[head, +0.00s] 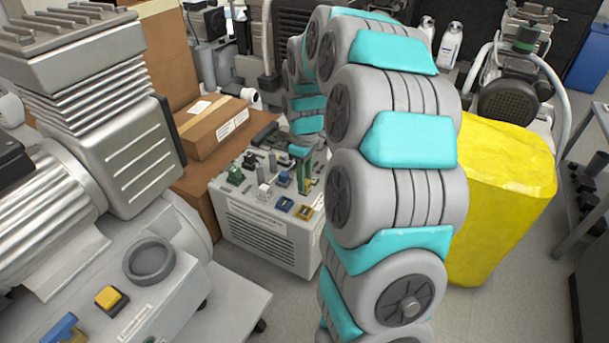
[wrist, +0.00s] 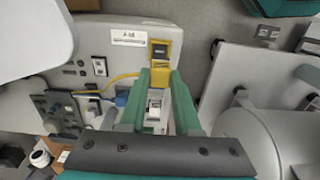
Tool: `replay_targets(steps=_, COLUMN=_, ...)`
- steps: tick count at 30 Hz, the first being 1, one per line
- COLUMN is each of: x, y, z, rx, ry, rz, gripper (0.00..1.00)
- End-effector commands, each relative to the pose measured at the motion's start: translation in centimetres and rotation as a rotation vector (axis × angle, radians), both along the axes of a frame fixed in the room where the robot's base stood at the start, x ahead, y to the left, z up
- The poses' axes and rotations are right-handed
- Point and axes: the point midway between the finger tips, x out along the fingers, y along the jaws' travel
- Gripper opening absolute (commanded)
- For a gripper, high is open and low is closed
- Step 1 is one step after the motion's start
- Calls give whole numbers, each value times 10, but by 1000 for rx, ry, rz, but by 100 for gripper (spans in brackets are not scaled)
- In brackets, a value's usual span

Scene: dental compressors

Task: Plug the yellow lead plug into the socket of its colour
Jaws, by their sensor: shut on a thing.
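The yellow plug (wrist: 160,76) is between the green fingertips of my gripper (wrist: 160,84) in the wrist view, and the gripper is shut on it. A yellow lead (wrist: 121,79) runs from the plug to the left. The yellow socket (wrist: 160,50), with a dark opening, lies just beyond the plug and roughly in line with it. I cannot tell whether plug and socket touch. In the head view the yellow socket (head: 305,211) sits on the front right of the grey box's top. My gripper (head: 304,180) is over that box, partly hidden by my arm, and the plug cannot be made out there.
A large compressor (head: 110,130) stands at left, a cardboard box (head: 212,126) behind.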

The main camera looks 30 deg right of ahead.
Motion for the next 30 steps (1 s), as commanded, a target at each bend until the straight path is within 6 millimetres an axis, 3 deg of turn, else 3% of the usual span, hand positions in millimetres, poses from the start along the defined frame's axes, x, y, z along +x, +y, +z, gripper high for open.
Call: replay_targets(steps=30, x=0, y=0, z=-46, rx=0, ry=-1, rz=-1, gripper=0)
